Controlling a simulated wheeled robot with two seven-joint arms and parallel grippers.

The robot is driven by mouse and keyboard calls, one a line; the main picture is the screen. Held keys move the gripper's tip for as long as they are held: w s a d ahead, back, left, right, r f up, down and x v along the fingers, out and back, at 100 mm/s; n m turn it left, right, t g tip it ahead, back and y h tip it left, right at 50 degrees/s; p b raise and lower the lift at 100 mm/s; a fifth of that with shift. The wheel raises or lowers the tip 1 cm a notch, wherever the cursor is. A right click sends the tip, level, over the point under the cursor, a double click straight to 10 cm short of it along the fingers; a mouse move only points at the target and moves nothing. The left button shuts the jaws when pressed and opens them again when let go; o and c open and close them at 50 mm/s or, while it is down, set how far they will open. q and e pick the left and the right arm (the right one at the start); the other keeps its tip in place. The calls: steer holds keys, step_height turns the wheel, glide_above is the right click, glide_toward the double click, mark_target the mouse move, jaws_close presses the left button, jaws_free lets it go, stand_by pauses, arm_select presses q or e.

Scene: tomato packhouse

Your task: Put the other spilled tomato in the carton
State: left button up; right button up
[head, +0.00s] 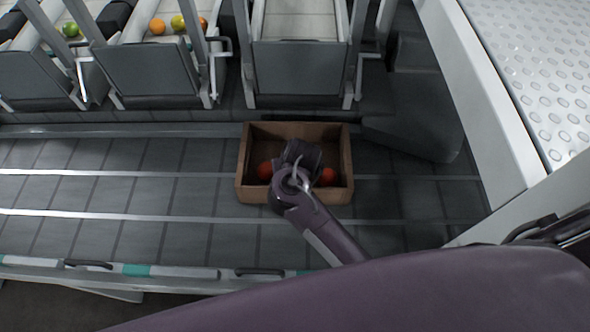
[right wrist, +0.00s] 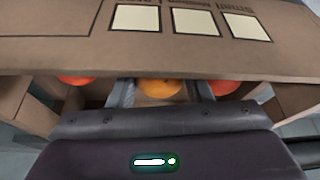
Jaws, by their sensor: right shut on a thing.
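The open brown carton (head: 245,178) stands on the grey conveyor in the head view. Its printed wall (right wrist: 75,18) fills the top of the right wrist view. My right gripper (head: 301,155) is over and inside the carton mouth, pointing down. In the right wrist view its fingers are shut on an orange tomato (right wrist: 160,88), which the gripper hides in the head view. A red tomato (head: 264,170) lies in the carton to the gripper's left and another red tomato (head: 327,177) to its right. Both also show in the wrist view. My left gripper is not in view.
Several grey chutes stand behind the conveyor; the left ones hold a green tomato (head: 70,28) and an orange tomato (head: 157,26), among others. A white dimpled surface (head: 540,70) lies at right. The conveyor (head: 120,190) left of the carton is clear.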

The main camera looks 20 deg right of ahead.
steer(key=shift+f, duration=0.55)
steer(key=o, duration=0.8)
steer(key=c, duration=0.3)
